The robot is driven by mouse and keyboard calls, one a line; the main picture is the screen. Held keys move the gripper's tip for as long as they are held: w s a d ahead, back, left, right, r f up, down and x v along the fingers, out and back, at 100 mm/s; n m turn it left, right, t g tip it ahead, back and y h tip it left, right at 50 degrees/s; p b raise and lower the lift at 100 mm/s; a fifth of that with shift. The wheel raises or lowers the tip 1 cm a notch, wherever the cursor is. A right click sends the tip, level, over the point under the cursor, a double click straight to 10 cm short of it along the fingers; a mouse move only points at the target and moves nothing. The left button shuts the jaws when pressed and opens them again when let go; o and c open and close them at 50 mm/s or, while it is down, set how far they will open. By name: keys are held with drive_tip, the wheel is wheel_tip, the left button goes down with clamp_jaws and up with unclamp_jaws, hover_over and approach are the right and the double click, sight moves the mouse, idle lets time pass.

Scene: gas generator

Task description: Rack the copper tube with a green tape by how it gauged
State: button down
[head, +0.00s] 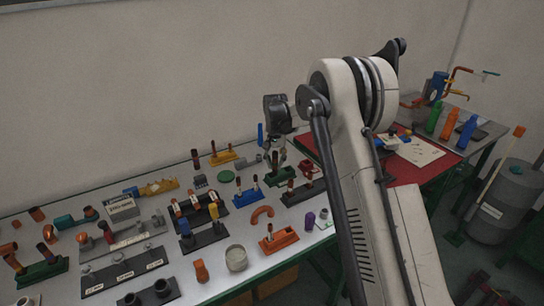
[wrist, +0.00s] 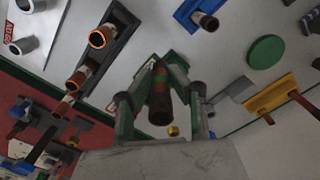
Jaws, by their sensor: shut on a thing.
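My gripper (head: 281,158) is over the back right of the workbench, above or at a green holder (head: 278,180). In the wrist view the two fingers of my gripper (wrist: 160,105) are shut on a dark copper tube (wrist: 160,108), whose end points toward the camera. A greenish band shows on the tube past the fingers. Green surfaces of the holder (wrist: 177,62) show behind the tube. I cannot tell whether the tube sits in the holder or is just above it.
A black rack (head: 300,196) with tubes stands close on the right, a blue holder (head: 245,199) at front left, a yellow holder (head: 222,159) behind. An orange holder (head: 278,243) stands nearer. A labelled plate (head: 122,272) lies front left. A red mat (head: 405,170) is to the right.

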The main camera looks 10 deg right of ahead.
sight(280, 175)
drive_tip(key=shift+m, duration=0.6)
drive_tip(key=w, duration=0.2)
drive_tip(key=w+r, duration=0.1)
drive_tip(key=w, duration=0.2)
drive_tip(key=shift+r, duration=0.1)
drive_tip(key=shift+b, duration=0.5)
drive_tip(key=shift+f+b, duration=1.55)
drive_tip(key=shift+f, duration=0.9)
drive_tip(key=shift+f+b, duration=1.8)
drive_tip(key=shift+f, duration=0.3)
drive_tip(key=c, duration=1.5)
unclamp_jaws()
drive_tip(key=shift+r, duration=0.1)
